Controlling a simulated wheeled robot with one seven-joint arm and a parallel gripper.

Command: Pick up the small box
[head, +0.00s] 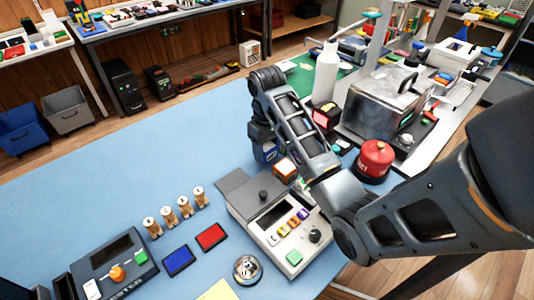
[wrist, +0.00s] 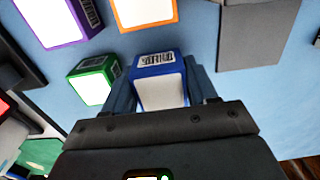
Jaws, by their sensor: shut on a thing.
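A small blue box (wrist: 160,65) with a white face and a barcode label sits between the fingers of my gripper (wrist: 162,82) in the wrist view. The fingers press on its two sides. In the head view the blue box (head: 265,152) shows just below my gripper (head: 262,132), partly hidden by it. I cannot tell whether it touches the table. Other small boxes stand near it in the wrist view: a green one (wrist: 94,79) close on the left, a purple one (wrist: 68,22) and an orange one (wrist: 146,12). The orange box (head: 285,169) also shows in the head view.
A grey device with colored buttons (head: 290,235) stands on the blue table (head: 110,185) near the orange box. A red canister (head: 374,160), a metal case (head: 375,105) and a white bottle (head: 326,75) stand at the right.

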